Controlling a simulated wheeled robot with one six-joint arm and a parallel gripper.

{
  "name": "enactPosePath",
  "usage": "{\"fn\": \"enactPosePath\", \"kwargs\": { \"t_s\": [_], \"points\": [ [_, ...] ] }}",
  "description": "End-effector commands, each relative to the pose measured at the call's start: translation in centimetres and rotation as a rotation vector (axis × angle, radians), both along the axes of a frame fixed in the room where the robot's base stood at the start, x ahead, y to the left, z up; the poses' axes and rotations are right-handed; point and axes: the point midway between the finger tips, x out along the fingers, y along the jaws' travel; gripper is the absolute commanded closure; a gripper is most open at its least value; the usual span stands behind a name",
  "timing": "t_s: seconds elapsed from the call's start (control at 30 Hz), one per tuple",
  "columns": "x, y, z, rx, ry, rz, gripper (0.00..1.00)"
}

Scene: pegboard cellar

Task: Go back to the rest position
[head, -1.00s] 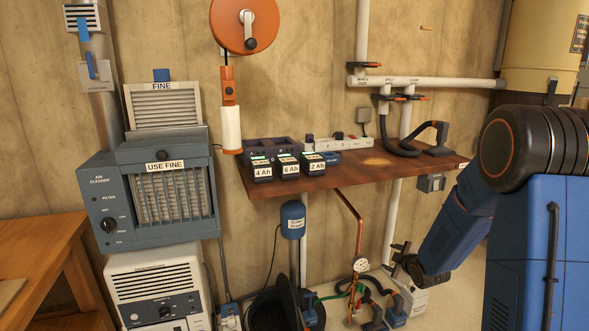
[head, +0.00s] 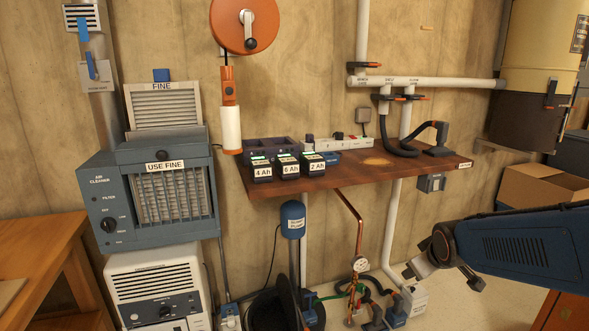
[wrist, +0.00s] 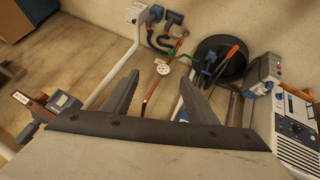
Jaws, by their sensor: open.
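My gripper (wrist: 159,76) is open and empty in the wrist view, its two dark fingers spread apart and pointing at the floor-level fittings. In the head view my arm reaches in from the right edge, low, below the wooden shelf's (head: 330,178) right end. The gripper end there is small and partly turned away, beside the white pipe. Nothing shows between the fingers except the background: a round gauge (wrist: 163,68) on a copper pipe, which also shows in the head view (head: 359,238).
Batteries in chargers (head: 289,167) and a black hose (head: 402,150) sit on the shelf. The air cleaner (head: 93,190) stands left above a white unit (head: 150,260). A black reel (wrist: 210,50) is on the floor. A cardboard box (head: 540,190) stands at right, behind my arm.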

Motion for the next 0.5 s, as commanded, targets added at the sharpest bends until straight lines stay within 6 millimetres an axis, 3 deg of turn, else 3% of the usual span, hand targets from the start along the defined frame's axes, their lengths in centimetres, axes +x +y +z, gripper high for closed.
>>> {"fn": "enactPosePath", "kwargs": {
  "t_s": [0.2, 0.5],
  "points": [
    [-6.9, 1.2, 1.9, 0.096, 0.061, -0.109, 0.47],
    [-16.6, 3.0, 2.9, 0.228, 0.161, -0.25, 0.47]
  ]
}}
